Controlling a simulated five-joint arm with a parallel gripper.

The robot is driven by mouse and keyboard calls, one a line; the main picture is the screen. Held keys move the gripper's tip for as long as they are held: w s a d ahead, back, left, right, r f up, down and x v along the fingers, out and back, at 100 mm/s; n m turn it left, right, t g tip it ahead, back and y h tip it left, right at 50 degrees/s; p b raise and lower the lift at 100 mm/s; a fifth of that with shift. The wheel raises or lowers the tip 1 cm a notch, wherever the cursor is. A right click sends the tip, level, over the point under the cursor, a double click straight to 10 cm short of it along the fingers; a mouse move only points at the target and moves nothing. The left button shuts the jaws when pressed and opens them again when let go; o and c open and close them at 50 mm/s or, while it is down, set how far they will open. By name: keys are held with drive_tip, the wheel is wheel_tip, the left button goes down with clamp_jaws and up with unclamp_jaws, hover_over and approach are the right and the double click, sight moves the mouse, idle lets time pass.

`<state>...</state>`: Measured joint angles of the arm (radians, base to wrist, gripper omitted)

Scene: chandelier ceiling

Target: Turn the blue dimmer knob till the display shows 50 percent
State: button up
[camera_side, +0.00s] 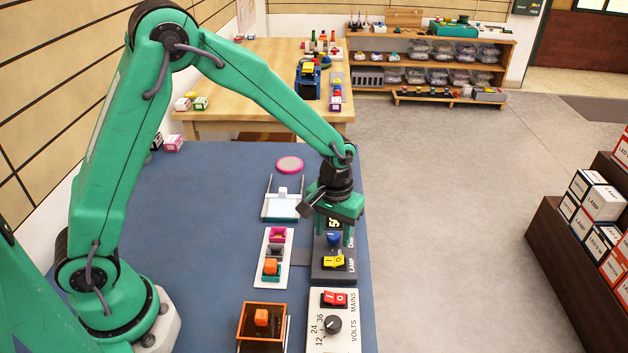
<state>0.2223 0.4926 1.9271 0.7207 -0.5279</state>
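The blue dimmer knob (333,239) sits on a dark grey lamp panel (322,270) near the right edge of the blue table. My gripper (334,236) points down over the panel, with its fingers apart on either side of the knob. I cannot tell whether either finger touches it. The display (333,223) is just behind the knob, under my gripper. A 5 seems to show there, but the rest of the reading is hidden. A yellow rocker switch (333,261) is in front of the knob, by the word LAMP.
A white mains panel (346,345) with a red switch (334,298) and black volts knob (333,324) stands in front. A tray of coloured blocks (264,262) and an orange-rimmed box (245,322) lie left.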

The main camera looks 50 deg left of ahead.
sight(331, 236)
idle(0.3)
wheel_tip(331, 236, up, 7)
drive_tip(key=shift+r, duration=0.4)
idle(0.3)
drive_tip(key=shift+s+a+r, duration=0.1)
drive_tip(key=shift+r, duration=0.15)
drive_tip(key=s+a+r+m+t, duration=0.1)
drive_tip(key=s+a+r+t, duration=0.1)
drive_tip(key=s, duration=0.4)
drive_tip(key=s+a+r+m+t, duration=0.1)
drive_tip(key=s+a+r, duration=0.3)
drive_tip(key=s+r, duration=0.2)
drive_tip(key=s+a+r+m+t, duration=0.1)
drive_tip(key=s+a+r+t, duration=0.1)
drive_tip(key=s, duration=0.5)
drive_tip(key=shift+s+a+r+t, duration=0.3)
drive_tip(key=shift+a+r, duration=0.35)
drive_tip(key=shift+r, duration=0.7)
